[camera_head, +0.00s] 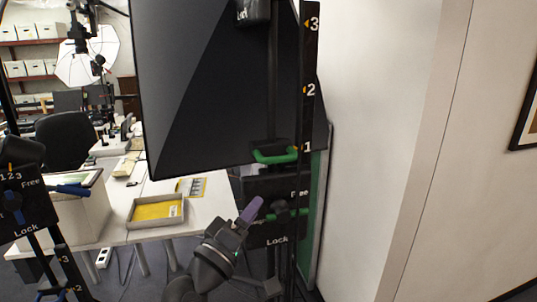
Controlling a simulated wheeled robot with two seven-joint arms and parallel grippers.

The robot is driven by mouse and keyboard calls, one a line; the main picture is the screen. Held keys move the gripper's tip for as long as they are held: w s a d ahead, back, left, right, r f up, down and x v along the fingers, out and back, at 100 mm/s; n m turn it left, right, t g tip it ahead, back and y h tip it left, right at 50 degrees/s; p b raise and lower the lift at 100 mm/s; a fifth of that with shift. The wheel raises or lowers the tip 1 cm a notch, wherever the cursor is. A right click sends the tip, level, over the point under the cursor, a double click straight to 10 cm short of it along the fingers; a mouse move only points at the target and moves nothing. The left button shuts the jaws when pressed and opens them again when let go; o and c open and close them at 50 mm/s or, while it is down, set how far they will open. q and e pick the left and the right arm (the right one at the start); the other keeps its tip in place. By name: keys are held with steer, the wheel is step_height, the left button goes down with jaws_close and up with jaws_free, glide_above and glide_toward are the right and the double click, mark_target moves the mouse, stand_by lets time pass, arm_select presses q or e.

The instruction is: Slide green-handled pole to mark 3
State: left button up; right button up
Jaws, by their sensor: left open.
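The green handle (274,155) sits on a dark upright pole, level with mark 1 on the black scale strip (309,75). The strip carries yellow pointers and the numbers 1, 2 and 3 from bottom to top. Below it is a black plate (266,231) reading Free and Lock, with a second green lever (287,212) across it. My left gripper (250,213), with purple fingers, is below the green handle and in front of the plate's left part, apart from the handle. It is open, and I see nothing held in it. My right gripper is not in view.
A large dark panel (190,90) hangs behind the pole. A white wall (385,110) stands close on the right. At left are a white table (215,212) with a yellow-lined tray (156,211) and another Lock/Free stand (25,205) with a blue handle.

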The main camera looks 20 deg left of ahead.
arm_select(q)
steer(key=t, duration=0.1)
glide_toward(280, 161)
steer(key=w, duration=0.1)
steer(key=shift+h, duration=0.3)
steer(key=x, duration=0.4)
steer(key=p+x, duration=0.1)
steer(key=x, duration=0.4)
steer(key=shift+w+a+r, duration=0.1)
steer(key=shift+w+a, duration=0.05)
steer(key=shift+w, duration=0.2)
steer(key=shift+c, duration=0.3)
jaws_close()
